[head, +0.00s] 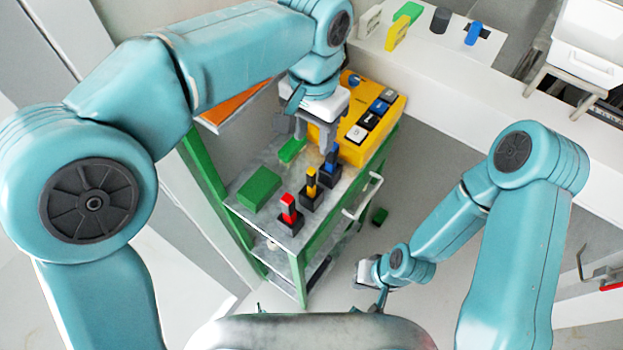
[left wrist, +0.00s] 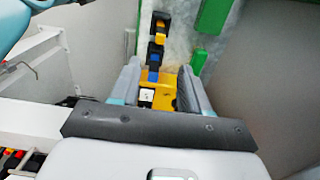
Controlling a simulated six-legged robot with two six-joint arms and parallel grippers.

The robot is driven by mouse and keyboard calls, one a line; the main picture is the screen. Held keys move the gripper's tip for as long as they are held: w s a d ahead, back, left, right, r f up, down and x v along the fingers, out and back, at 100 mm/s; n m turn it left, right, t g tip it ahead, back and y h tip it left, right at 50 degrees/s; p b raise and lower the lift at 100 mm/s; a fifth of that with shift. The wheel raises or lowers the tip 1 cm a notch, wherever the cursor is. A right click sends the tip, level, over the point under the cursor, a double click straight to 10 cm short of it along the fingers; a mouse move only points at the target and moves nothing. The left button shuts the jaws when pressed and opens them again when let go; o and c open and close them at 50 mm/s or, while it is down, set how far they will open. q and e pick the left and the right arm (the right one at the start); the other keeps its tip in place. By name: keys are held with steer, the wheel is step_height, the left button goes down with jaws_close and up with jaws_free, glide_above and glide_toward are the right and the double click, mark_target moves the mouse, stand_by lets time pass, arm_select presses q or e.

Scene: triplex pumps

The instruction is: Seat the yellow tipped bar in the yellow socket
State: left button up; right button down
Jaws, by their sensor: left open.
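The yellow tipped bar (head: 311,176) stands upright at a dark block with yellow marking, the yellow socket (head: 312,200), on the cart's grey top; how deep it sits I cannot tell. Yellow also shows in the left wrist view (left wrist: 160,39). A red tipped bar (head: 289,203) stands nearer and a blue one (head: 331,158) farther, each at its own dark block.
A yellow button box (head: 372,142) fills the far end of the cart. A green block (head: 260,187) and a flat green piece (head: 292,150) lie on its left side. A white handle (head: 365,198) juts from the cart's right. A green cube (head: 380,216) lies on the floor.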

mark_target(311, 171)
arm_select(q)
steer(key=f, duration=0.7)
steer(key=shift+s+a, duration=0.25)
steer(key=shift+d+f, duration=0.15)
steer(key=shift+f, duration=0.15)
steer(key=shift+s+f, duration=0.1)
steer(key=shift+f, duration=0.15)
step_height(311, 171, down, 5)
steer(key=shift+r+p, duration=0.2)
steer(key=shift+p, duration=0.5)
steer(key=shift+f, duration=0.15)
steer(key=shift+s, duration=0.2)
steer(key=c, duration=0.5)
steer(key=shift+w, duration=0.1)
jaws_close()
arm_select(e)
steer(key=shift+s+r, duration=0.35)
steer(key=shift+r, duration=0.4)
